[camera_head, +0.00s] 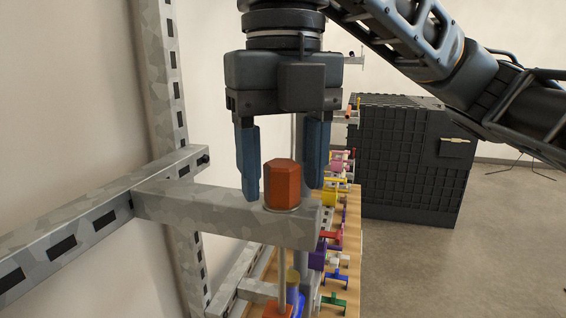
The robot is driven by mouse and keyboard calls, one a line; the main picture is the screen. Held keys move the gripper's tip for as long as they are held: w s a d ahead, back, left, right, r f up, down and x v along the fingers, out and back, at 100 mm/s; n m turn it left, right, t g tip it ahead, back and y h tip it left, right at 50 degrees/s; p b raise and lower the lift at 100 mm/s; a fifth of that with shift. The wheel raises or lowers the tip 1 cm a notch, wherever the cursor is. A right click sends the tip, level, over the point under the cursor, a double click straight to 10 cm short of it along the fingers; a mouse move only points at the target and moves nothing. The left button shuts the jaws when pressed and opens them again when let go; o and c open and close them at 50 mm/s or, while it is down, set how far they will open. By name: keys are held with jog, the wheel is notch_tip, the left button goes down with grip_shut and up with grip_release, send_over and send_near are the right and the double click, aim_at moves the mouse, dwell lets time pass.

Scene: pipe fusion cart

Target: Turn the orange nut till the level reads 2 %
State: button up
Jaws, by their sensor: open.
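The orange nut (283,185) is a tall hexagonal piece standing upright on the end of a grey metal beam (190,207). A thin rod runs down below the beam under the nut. My gripper (283,187) points down over the nut and is open. One blue finger is left of the nut and the other is right of it, with a visible gap on the left. From this view I cannot tell how far the fingertips are from the nut in depth. No level or reading is visible.
Slotted grey rails (75,232) and an upright post (165,75) stand at the left. A wooden board (349,232) with several coloured fittings lies below and behind. A black cabinet (405,165) stands behind at the right.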

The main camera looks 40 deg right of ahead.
jog(key=shift+f, duration=0.35)
jog(key=shift+c, duration=0.3)
jog(key=c, duration=0.9)
